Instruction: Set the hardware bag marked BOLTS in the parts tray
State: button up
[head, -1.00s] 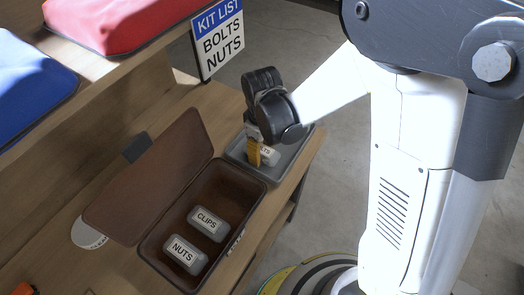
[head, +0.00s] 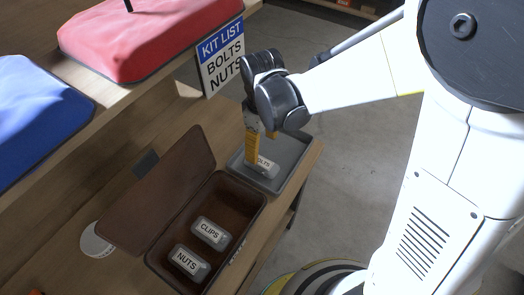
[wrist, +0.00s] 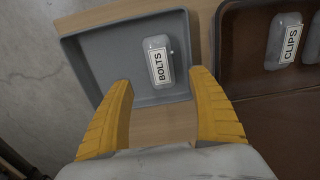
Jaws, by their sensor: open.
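The bag marked BOLTS (wrist: 158,62) lies inside the grey parts tray (wrist: 92,62), label up. In the head view the bag (head: 265,165) is partly hidden behind my gripper (head: 256,160), and the tray (head: 290,178) sits at the right end of the bench. In the wrist view my gripper (wrist: 162,100) has its yellow fingers spread wide, with nothing between the tips. The bag is beyond the fingertips and apart from them. The bags marked NUTS (head: 187,262) and CLIPS (head: 211,233) lie in the open brown box (head: 155,262).
The brown box's lid (head: 160,190) stands open on its left. A KIT LIST sign (head: 221,55) reads BOLTS and NUTS. A red bag (head: 150,38) and a blue bag (head: 40,115) rest on the upper shelf.

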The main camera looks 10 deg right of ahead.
jog(key=s+d+r+m+t, duration=0.3)
jog(key=s+d+r+m, duration=0.1)
jog(key=d+r, duration=0.3)
jog(key=s+d+r+m+t, duration=0.4)
jog(key=s+d+r+m, duration=0.1)
jog(key=d+r+m, duration=0.1)
notch_tip(320, 180, up, 2)
jog(key=shift+s+d+r, duration=0.1)
jog(key=shift+s+d, duration=0.2)
jog(key=shift+d, duration=0.35)
